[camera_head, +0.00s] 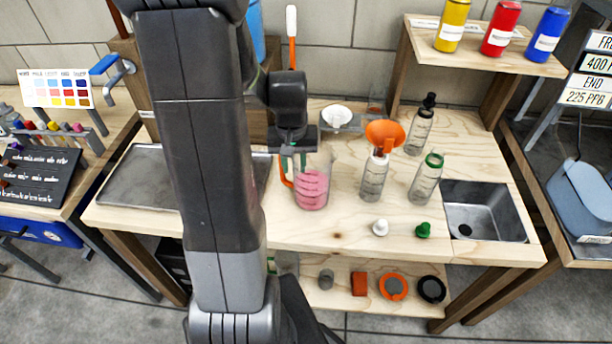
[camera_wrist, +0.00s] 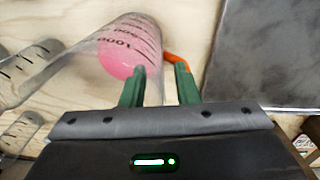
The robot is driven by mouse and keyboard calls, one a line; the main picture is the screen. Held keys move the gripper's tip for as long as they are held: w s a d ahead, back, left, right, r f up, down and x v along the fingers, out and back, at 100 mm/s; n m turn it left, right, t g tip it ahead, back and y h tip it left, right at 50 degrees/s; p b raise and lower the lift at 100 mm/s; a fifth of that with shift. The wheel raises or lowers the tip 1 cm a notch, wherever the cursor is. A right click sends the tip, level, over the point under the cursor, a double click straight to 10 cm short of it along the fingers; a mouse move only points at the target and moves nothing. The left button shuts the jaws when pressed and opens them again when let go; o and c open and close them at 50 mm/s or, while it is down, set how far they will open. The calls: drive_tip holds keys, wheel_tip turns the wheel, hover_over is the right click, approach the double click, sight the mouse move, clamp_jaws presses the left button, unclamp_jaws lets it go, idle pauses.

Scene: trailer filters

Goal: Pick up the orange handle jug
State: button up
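The orange handle jug (camera_head: 313,187) stands upright on the wooden bench, clear-walled with pink contents and printed measure marks. Its orange handle (camera_head: 284,172) is on its left side. In the wrist view the jug (camera_wrist: 128,58) is in the upper middle, with the orange handle (camera_wrist: 177,58) at its right. My gripper (camera_wrist: 160,75) has its two green fingers apart, pointing at the jug. The left finger overlaps the jug wall and the right one covers part of the handle; I cannot tell whether they touch. In the head view my gripper (camera_head: 296,158) is at the jug's rim, partly hidden.
Right of the jug stand a bottle with an orange funnel (camera_head: 384,136), a green-ringed bottle (camera_head: 427,178) and a black-topped bottle (camera_head: 420,125). A metal tray (camera_head: 135,180) lies left; a sink (camera_head: 484,212) is right. White and green stoppers (camera_head: 380,227) lie in front.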

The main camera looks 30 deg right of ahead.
clamp_jaws()
idle(1.3)
